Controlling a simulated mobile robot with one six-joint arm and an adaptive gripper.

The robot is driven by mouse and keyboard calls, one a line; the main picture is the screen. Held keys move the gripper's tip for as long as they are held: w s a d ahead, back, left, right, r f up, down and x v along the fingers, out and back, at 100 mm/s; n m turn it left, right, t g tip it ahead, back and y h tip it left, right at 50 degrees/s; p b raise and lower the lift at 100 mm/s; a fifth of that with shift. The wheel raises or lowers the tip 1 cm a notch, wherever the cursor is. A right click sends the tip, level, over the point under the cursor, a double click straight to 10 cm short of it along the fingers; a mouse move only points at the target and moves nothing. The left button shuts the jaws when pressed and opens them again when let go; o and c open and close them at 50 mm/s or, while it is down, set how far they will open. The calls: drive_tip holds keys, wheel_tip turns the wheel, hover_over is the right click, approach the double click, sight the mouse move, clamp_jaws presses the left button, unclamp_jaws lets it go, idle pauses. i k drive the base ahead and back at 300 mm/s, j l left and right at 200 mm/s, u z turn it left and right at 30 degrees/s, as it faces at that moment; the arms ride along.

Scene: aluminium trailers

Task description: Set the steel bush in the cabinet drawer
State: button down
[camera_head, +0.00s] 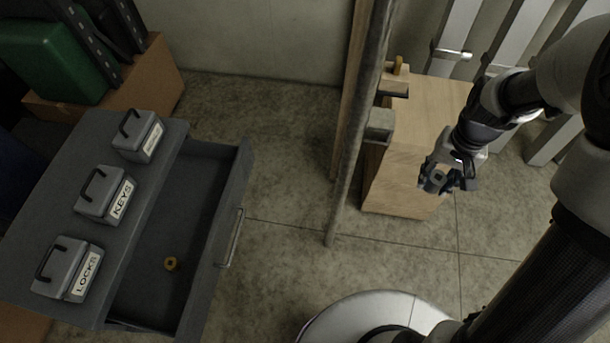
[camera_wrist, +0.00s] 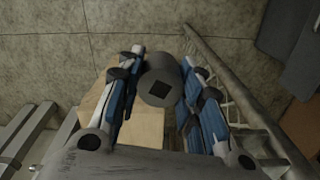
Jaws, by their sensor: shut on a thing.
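My gripper (camera_wrist: 160,95) is shut on the steel bush (camera_wrist: 160,78), a grey cylinder with a square dark hole in its end, seen between the blue-padded fingers in the wrist view. In the head view my gripper (camera_head: 447,182) hangs at the right, in front of the wooden block; the bush there is small and mostly covered by the fingers. The cabinet drawer (camera_head: 233,195) stands pulled open at the left, well apart from my gripper. A small brass-coloured ring (camera_head: 171,264) lies on its floor; the rest of the visible floor is bare.
Three grey boxes with handles stand on the cabinet top (camera_head: 60,215); two labels read KEYS (camera_head: 105,195) and LOCKS (camera_head: 68,268). An upright pole (camera_head: 358,130) stands between the drawer and my gripper, beside the wooden block (camera_head: 425,120). Open concrete floor lies between drawer and pole.

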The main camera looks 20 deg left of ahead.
sight(200, 203)
drive_tip(key=u, duration=1.9)
drive_tip(key=i+l+u, duration=0.3)
drive_tip(key=i+u, duration=0.15)
drive_tip(key=i+l+u, duration=0.45)
drive_tip(key=i+l, duration=0.05)
